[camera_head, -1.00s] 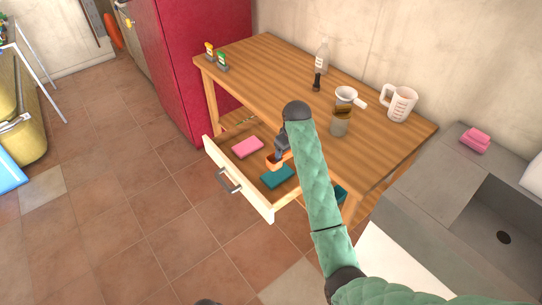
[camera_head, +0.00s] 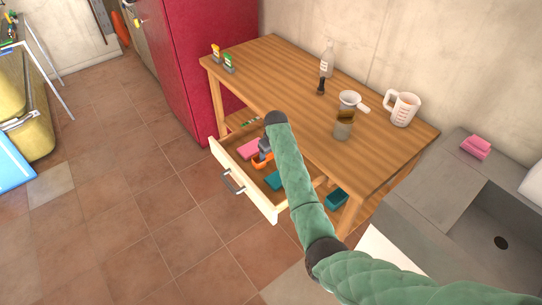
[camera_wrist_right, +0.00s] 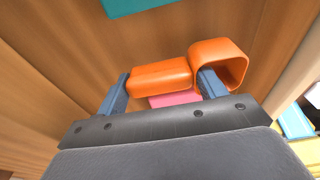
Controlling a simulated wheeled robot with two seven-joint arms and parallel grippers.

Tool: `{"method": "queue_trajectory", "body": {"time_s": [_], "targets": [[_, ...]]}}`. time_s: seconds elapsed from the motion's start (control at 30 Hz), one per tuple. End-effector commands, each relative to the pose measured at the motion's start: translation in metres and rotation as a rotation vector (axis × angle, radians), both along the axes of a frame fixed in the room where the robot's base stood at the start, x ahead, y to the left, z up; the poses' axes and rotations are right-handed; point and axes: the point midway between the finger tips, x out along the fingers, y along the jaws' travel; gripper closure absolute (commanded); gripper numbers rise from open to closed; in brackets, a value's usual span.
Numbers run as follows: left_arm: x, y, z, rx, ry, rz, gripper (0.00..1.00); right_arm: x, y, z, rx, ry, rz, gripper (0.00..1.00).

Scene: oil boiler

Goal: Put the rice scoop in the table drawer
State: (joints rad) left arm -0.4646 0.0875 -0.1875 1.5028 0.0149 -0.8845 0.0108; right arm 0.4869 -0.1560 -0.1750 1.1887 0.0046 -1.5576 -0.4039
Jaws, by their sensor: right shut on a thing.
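The orange rice scoop (camera_head: 262,161) is at the open table drawer (camera_head: 259,201), close beside the pink sponge. My right gripper (camera_head: 264,149) reaches down over the drawer and is shut on the scoop. The right wrist view shows the orange scoop (camera_wrist_right: 160,77) between the two blue fingers, its hollow square end by the right finger. Whether the scoop touches the drawer floor is hard to tell. My right forearm hides part of the drawer's right side. My left gripper is not in view.
The drawer also holds a pink sponge (camera_head: 248,149) and a teal sponge (camera_head: 274,181). The wooden table (camera_head: 290,95) above carries bottles, a white cup (camera_head: 351,101) and a measuring jug (camera_head: 403,108). A red fridge (camera_head: 205,60) stands behind left; a grey sink (camera_head: 470,200) is at right.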

Motion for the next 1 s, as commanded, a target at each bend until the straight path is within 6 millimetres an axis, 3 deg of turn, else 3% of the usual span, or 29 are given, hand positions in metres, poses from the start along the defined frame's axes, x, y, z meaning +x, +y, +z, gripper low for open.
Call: {"method": "queue_trajectory", "body": {"time_s": [0.2, 0.6, 0.63, 0.73, 1.0], "targets": [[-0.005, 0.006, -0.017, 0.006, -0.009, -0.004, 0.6, 0.0, 0.0, -0.021, 0.001, 0.001, 0.0, 0.53], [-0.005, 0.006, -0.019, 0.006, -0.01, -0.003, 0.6, 0.0, 0.0, -0.026, 0.0, 0.0, 0.0, 0.53], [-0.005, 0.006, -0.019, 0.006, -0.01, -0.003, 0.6, 0.0, 0.0, -0.026, 0.0, 0.0, 0.0, 0.29], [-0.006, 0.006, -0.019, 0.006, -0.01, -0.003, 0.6, 0.0, 0.0, -0.026, 0.0, 0.0, 0.0, 0.09], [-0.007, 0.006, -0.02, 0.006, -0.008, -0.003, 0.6, 0.0, 0.0, -0.025, 0.001, 0.001, 0.0, 0.09]]}}
